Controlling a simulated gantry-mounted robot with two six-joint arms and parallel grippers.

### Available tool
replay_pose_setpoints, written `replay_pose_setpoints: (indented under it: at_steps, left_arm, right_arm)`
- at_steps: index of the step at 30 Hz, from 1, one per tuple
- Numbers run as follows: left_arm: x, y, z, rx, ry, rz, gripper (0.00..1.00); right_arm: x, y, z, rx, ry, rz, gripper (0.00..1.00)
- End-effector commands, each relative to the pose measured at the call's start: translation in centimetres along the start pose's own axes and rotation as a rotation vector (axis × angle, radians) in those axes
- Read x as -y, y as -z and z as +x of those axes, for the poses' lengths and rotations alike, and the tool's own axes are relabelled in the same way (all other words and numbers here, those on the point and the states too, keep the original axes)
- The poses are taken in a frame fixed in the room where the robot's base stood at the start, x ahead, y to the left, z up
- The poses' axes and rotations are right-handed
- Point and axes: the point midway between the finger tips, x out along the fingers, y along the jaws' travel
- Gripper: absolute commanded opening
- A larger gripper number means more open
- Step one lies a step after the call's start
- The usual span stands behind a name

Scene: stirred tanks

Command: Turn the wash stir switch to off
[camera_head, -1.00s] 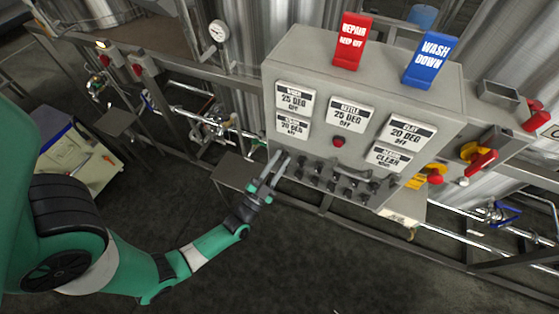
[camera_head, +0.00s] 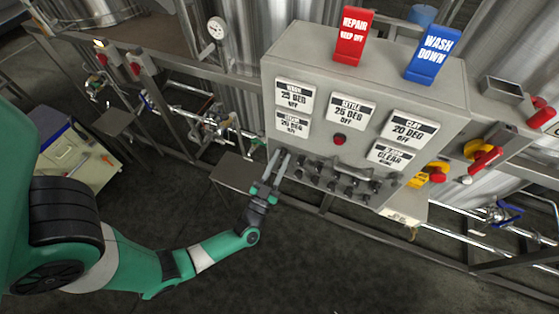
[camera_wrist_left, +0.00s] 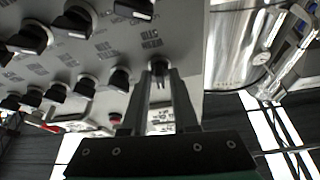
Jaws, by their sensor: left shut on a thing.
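The grey control panel (camera_head: 372,115) carries rows of black switches (camera_head: 340,176) along its lower front. My left gripper (camera_head: 279,156) is at the left end of these rows. In the left wrist view its two fingers (camera_wrist_left: 159,84) are shut around a small dark switch knob (camera_wrist_left: 158,68), the one at the end of its row. The fingers hide part of this knob, and its label is too blurred to read, so I cannot tell its pointer setting. Other black knobs (camera_wrist_left: 120,79) stand beside it. My right gripper is not in view.
White display plates (camera_head: 294,96) sit above the switches; several show OFF. A red button (camera_head: 339,139) is in the panel's middle. A red REPAIR sign (camera_head: 353,37) and a blue WASH DOWN sign (camera_head: 434,54) stand on top. A red-handled switch (camera_head: 484,159) is at right.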

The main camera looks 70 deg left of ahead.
Motion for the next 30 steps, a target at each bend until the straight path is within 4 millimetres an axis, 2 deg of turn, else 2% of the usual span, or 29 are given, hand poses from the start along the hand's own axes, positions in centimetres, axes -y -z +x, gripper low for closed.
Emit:
replay_pose_setpoints:
  at_steps: [16, 30]
  left_arm:
    - [-0.41, 0.10, 0.03, 0.000, 0.184, -0.450, 0.00]
    - [-0.43, 0.14, 0.06, 0.001, 0.257, -0.624, 0.00]
  right_arm:
    - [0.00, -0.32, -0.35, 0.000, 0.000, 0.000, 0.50]
    - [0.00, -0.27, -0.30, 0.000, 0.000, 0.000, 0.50]
